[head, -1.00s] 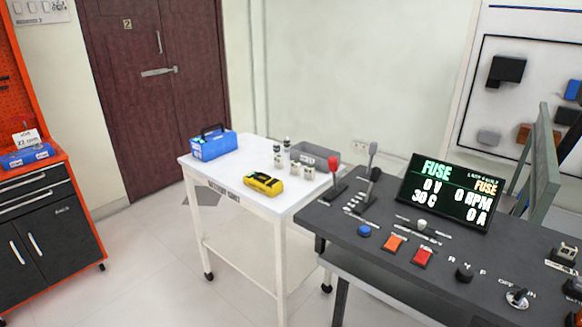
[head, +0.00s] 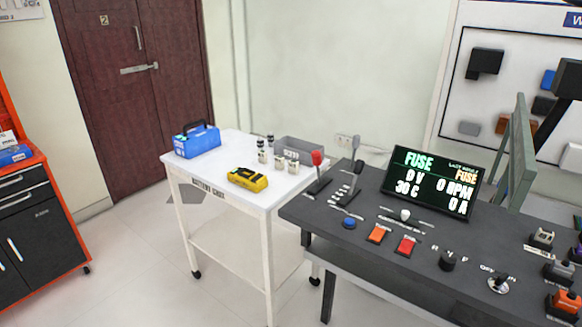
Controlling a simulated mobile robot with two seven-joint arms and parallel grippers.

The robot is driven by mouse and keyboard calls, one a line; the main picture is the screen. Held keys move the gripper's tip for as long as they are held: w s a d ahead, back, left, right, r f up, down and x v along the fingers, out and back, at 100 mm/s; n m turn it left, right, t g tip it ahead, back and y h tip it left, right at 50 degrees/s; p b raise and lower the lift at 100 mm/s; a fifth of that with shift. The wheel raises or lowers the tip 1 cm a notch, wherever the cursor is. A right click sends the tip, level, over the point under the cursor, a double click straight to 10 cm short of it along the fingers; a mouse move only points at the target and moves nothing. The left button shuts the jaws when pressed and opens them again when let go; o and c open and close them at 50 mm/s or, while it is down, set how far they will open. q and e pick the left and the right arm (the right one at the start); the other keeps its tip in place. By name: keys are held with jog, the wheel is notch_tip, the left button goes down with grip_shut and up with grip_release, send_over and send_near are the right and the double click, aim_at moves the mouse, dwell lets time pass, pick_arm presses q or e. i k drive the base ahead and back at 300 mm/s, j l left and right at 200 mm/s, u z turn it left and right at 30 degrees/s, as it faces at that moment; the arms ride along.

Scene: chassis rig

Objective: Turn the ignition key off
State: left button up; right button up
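The ignition key (head: 499,283) is a small dark key in a round silver switch, near the front right of the dark console (head: 345,237) in the head view. Small OFF and ON lettering is printed beside it. The key is too small for me to tell its exact angle. A black display (head: 432,182) behind it reads FUSE, with 0 RPM and 0 A. Neither of my grippers shows in the view, and nothing is touching the key.
A black knob (head: 447,261), red button (head: 405,246), orange button (head: 378,233) and two upright levers stand left of the key. Several small blocks sit to its right. A white cart (head: 215,190) stands left. A dark shape crosses the upper right edge.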

aim_at(501, 279)
jog(key=z, duration=1.45)
